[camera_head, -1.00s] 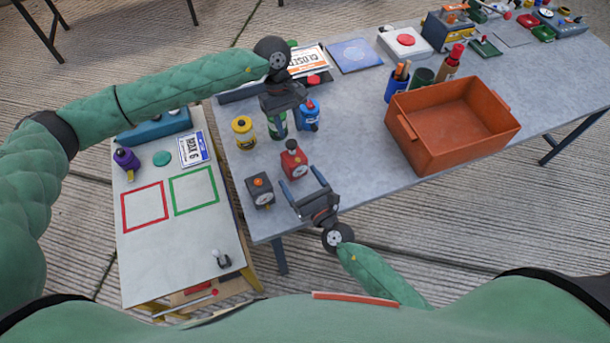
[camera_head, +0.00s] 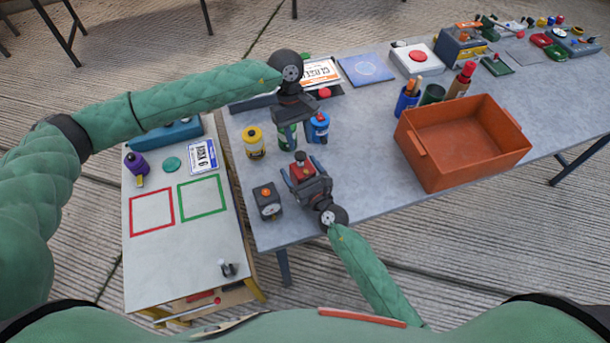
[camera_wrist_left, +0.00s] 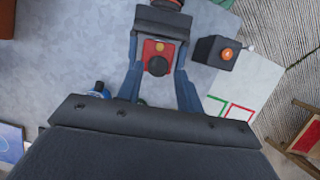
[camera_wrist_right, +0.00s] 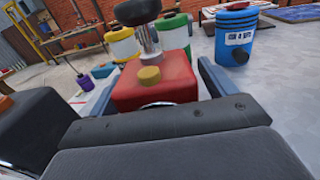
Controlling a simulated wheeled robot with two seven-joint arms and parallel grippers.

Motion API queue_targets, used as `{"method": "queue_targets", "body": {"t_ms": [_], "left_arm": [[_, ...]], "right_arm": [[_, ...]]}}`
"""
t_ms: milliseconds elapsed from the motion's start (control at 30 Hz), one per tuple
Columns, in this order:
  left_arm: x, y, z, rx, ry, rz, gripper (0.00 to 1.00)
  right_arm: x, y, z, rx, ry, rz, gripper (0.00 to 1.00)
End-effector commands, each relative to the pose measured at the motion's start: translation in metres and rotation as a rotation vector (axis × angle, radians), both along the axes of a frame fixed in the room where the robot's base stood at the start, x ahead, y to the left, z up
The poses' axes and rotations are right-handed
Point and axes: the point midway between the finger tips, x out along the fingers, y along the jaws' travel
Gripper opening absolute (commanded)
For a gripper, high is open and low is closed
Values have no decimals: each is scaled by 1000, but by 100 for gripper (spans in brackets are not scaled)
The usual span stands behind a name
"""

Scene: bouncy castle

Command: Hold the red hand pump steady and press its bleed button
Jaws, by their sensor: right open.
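The red hand pump (camera_head: 301,172) stands upright near the table's front left corner. The right wrist view shows its red body (camera_wrist_right: 165,82), a yellow button (camera_wrist_right: 149,76) on it and a dark-knobbed metal plunger (camera_wrist_right: 150,38). My right gripper (camera_head: 305,172) is open, low at the table, one finger on each side of the pump; I cannot tell whether they touch it. My left gripper (camera_head: 291,108) is over the table behind the pump, its fingers pointing down.
A dark box with an orange button (camera_head: 267,201) stands left of the pump. Yellow (camera_head: 254,143), green (camera_head: 287,136) and blue (camera_head: 318,128) containers stand behind it. An orange bin (camera_head: 462,145) is to the right. The low side table (camera_head: 180,245) is at left.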

Motion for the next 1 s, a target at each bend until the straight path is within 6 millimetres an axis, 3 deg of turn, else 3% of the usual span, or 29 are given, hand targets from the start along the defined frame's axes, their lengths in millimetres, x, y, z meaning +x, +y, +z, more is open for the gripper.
{"method": "queue_targets", "body": {"t_ms": [300,633,833,1000], "left_arm": [[0,0,0,0,0,0,36],[0,0,0,0,0,0,36],[0,0,0,0,0,0,0],[0,0,0,0,0,0,0]], "right_arm": [[2,1,0,0,1,0,84],[2,1,0,0,1,0,21],[2,1,0,0,1,0,19],[2,1,-1,0,1,0,19]]}}
